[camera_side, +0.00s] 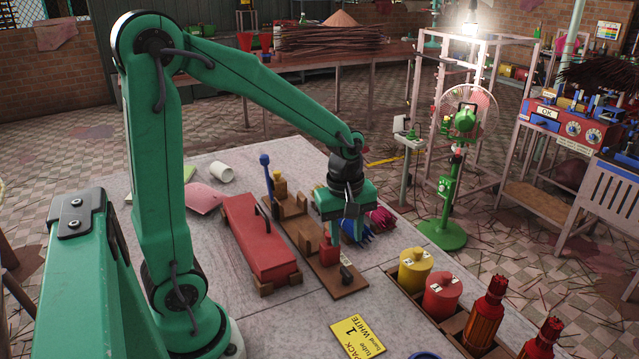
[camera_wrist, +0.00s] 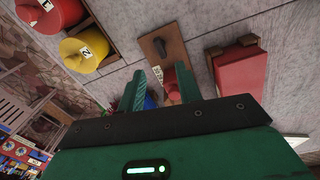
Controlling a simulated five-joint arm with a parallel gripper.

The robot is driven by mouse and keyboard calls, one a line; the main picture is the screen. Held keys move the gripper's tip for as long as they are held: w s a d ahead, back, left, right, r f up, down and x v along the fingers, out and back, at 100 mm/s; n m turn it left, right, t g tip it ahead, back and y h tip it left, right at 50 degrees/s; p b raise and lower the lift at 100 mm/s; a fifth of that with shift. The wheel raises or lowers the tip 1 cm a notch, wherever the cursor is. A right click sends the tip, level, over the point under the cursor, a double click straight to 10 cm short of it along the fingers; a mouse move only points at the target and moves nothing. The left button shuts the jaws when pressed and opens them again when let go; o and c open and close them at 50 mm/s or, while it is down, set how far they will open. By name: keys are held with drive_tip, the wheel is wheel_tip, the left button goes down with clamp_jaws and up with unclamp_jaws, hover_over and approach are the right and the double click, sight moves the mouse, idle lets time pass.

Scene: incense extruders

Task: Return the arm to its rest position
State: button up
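My green gripper (camera_side: 336,236) points down over a brown wooden board (camera_side: 348,285) on the grey table. In the wrist view its two fingers (camera_wrist: 161,80) stand apart. A small red piece (camera_side: 329,253) is on the board just below the fingertips in the side view. In the wrist view this red piece (camera_wrist: 172,92) shows behind the gap, close to one finger. I cannot tell whether a finger touches it. I see nothing clearly clamped. The board's dark handle (camera_wrist: 160,47) is clear of the fingers.
A red box (camera_side: 258,238) lies beside the board. Blue (camera_side: 357,229) and pink bundles (camera_side: 382,218) lie right behind my gripper. A yellow card (camera_side: 358,336) lies in front.

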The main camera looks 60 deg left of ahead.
drive_tip(key=s+d+r+m+t, duration=0.2)
drive_tip(key=s+r+m, duration=0.3)
drive_tip(key=m, duration=0.3)
drive_tip(key=s+d+r+m+t, duration=0.1)
drive_tip(key=s+r+m+t, duration=0.1)
drive_tip(key=s+r+m, duration=0.4)
drive_tip(key=shift+d+m+t, duration=0.35)
drive_tip(key=shift+m+t, duration=0.05)
drive_tip(key=shift+m, duration=0.5)
